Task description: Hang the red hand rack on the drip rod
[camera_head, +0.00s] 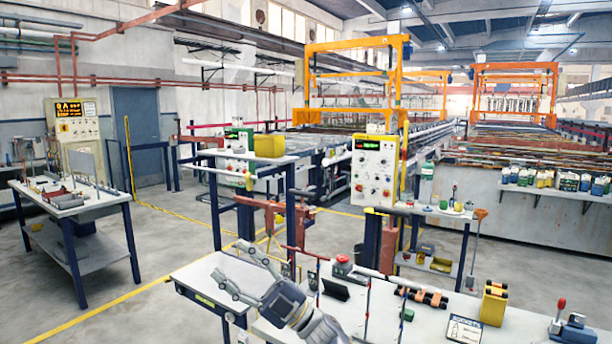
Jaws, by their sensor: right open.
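My right gripper (229,264) reaches in from the bottom, over the white front bench (340,318). Its two grey fingers are spread, with nothing between them. A thin red bar (305,252), which looks like the red hand rack, shows just right of the fingers, apart from them in the picture. A thin upright runs down near its right end; its lower part is hard to make out. A pale rod (378,274) runs over the back of the bench; I cannot tell if it is the drip rod. My left gripper is out of view.
Thin uprights with red tips (368,300), a black-and-orange roller-like item (422,296), a yellow block (494,303) and a sign card (464,329) are on the bench. A control cabinet (374,170) stands behind.

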